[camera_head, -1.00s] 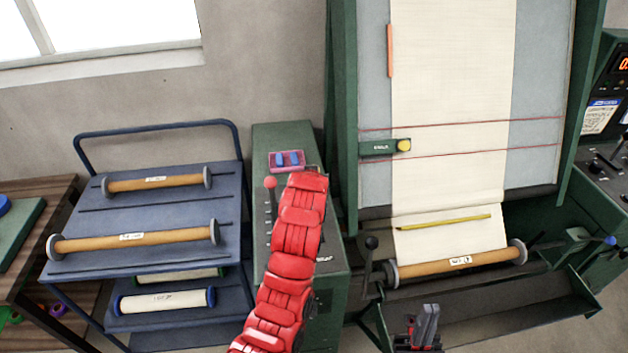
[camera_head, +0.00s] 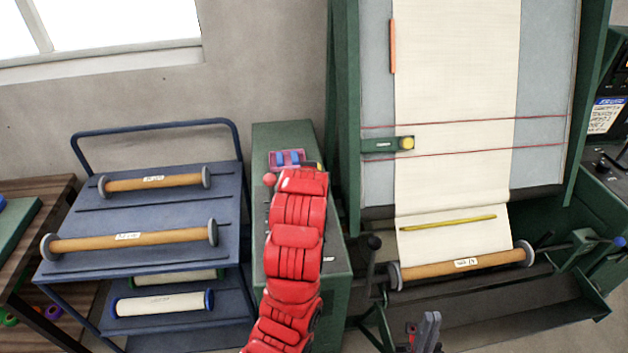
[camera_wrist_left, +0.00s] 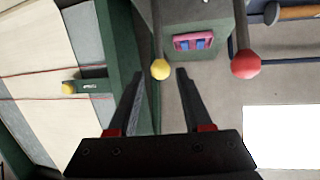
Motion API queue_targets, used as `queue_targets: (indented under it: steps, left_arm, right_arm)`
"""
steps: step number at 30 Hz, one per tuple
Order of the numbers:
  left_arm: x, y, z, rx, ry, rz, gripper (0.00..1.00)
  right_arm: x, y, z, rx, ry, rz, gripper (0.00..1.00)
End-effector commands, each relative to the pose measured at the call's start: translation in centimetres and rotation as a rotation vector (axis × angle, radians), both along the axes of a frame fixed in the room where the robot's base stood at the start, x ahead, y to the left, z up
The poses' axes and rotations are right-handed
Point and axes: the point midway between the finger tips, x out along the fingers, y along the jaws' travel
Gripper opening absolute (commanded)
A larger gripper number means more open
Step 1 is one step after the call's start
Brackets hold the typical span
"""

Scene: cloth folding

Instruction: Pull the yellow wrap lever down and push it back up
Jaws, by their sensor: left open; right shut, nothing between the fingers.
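The yellow wrap lever's ball knob (camera_wrist_left: 160,69) shows in the left wrist view on a thin dark rod in front of the green cabinet. My left gripper (camera_wrist_left: 160,76) is open, and the knob appears between its fingertips; I cannot tell how deep it sits or whether it touches. In the head view my red left arm reaches over the green cabinet (camera_head: 285,138) and hides the left gripper and most of the lever. My right gripper (camera_head: 425,335) is shut and empty at the bottom edge, well away from the cabinet.
A red ball lever (camera_wrist_left: 245,64) stands beside the yellow one. A pink switch box (camera_wrist_left: 194,41) with blue switches sits on the cabinet. A blue cart (camera_head: 150,215) with rolls is at left. The cloth machine (camera_head: 344,120) with a black-knobbed lever (camera_head: 374,243) is at right.

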Motion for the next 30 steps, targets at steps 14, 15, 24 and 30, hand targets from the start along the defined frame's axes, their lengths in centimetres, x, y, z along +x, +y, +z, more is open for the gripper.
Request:
queue_targets:
  steps: [14,15,24,30]
  left_arm:
    - [-6.3,-0.1,5.3,-0.002,-0.007,-0.002,0.50]
    - [-6.6,-0.1,5.4,-0.001,-0.007,-0.001,0.50]
    - [-6.9,0.1,5.3,0.000,-0.005,0.002,0.50]
    - [-6.9,0.1,5.3,0.000,-0.005,0.002,0.50]
  right_arm:
    - [0.0,0.0,3.8,0.000,0.000,0.000,0.00]
    - [0.0,0.0,3.9,0.000,0.000,0.000,0.00]
    - [0.0,0.0,3.9,0.000,0.000,0.000,0.00]
    - [0.0,0.0,3.9,0.000,0.000,0.000,0.00]
